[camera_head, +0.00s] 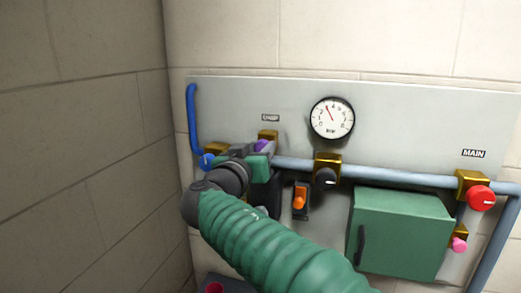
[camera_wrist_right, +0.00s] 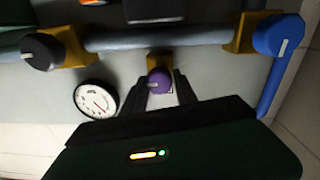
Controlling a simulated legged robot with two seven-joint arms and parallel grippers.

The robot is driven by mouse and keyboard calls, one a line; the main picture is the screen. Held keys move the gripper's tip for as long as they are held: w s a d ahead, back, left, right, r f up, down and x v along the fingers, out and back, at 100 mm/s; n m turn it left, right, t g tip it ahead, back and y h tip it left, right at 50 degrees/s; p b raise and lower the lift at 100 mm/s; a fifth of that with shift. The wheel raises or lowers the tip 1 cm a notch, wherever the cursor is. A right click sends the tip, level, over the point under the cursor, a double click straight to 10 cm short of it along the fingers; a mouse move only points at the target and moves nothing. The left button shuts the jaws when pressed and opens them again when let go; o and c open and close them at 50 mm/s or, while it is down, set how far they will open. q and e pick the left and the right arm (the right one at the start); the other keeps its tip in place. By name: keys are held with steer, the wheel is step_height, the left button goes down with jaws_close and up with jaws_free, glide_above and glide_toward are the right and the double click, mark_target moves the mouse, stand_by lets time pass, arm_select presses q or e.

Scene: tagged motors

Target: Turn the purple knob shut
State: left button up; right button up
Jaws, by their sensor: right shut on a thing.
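The purple knob (camera_head: 262,146) sits on a brass valve block on the grey panel, under a small label too blurred to read. My right gripper (camera_head: 260,154) reaches it from below and partly covers it. In the right wrist view the purple knob (camera_wrist_right: 160,80) lies between the two dark fingers of the right gripper (camera_wrist_right: 160,92), which are shut on its sides. A pale mark shows on the knob's face there. My left gripper is not in view.
A blue knob (camera_head: 207,161) is close on the left, a black knob (camera_head: 325,179) on the right. An orange switch (camera_head: 300,197), green box (camera_head: 402,232), red knob (camera_head: 481,198), pink knob (camera_head: 459,244) and gauge (camera_head: 332,118) are further right. A stone wall (camera_head: 80,140) bounds the left.

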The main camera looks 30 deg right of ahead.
steer(key=shift+d, duration=0.1)
jaws_close()
steer(key=shift+f, duration=0.1)
steer(key=n+t+b, duration=0.1)
steer(key=n+b, duration=1)
steer(key=n, duration=0.7)
steer(key=shift+f, duration=0.2)
steer(key=shift+w+n, duration=0.1)
steer(key=shift+n, duration=0.3)
